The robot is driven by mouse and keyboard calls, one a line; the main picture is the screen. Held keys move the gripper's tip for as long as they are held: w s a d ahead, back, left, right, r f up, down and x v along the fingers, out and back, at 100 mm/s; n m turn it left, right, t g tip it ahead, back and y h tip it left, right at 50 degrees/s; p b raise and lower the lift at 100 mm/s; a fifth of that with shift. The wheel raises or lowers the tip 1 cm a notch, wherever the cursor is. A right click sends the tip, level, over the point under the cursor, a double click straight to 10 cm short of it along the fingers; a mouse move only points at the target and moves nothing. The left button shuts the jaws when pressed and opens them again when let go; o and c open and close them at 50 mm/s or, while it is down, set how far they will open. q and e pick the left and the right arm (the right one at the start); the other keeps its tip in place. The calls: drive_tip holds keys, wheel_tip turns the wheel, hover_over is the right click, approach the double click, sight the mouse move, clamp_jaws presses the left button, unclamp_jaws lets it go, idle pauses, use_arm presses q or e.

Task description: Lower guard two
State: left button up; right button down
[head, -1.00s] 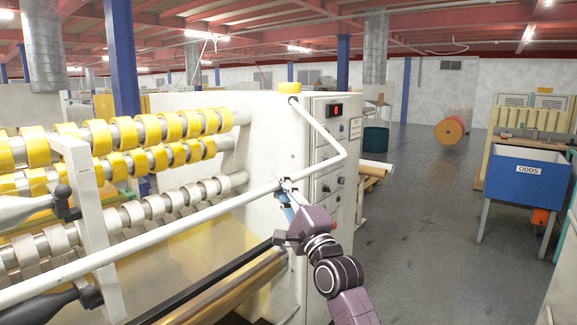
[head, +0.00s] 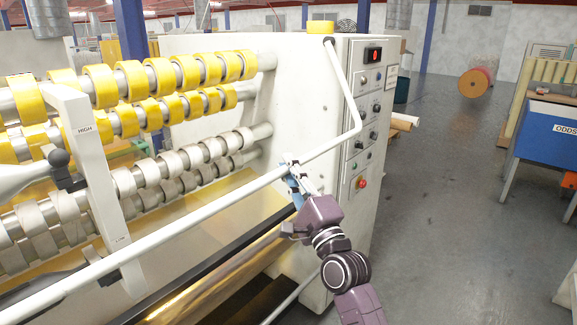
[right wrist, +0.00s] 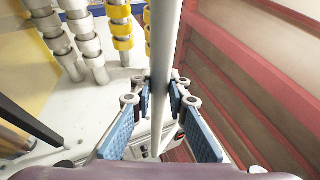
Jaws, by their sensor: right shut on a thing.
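The guard is a long white bent bar (head: 212,208) that runs across the front of the machine (head: 345,205). It bends upward at the right end, beside the control panel. My right gripper (head: 291,169) is shut on the bar, left of the bend. In the right wrist view, the bar (right wrist: 163,60) passes between the blue finger pads. The bar crosses in front of the lower part of the machine, below the white rolls (head: 190,158). My left gripper is not in view.
Yellow tape rolls (head: 160,76) fill the upper shafts. A white upright plate (head: 92,165) marked HIGH stands at left. The control panel (head: 368,110) has a red button.

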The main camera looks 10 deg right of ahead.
drive_tip(key=c, duration=1.8)
unclamp_jaws()
drive_tip(key=shift+c, duration=0.2)
drive_tip(key=v, duration=1.2)
drive_tip(key=shift+c, duration=0.5)
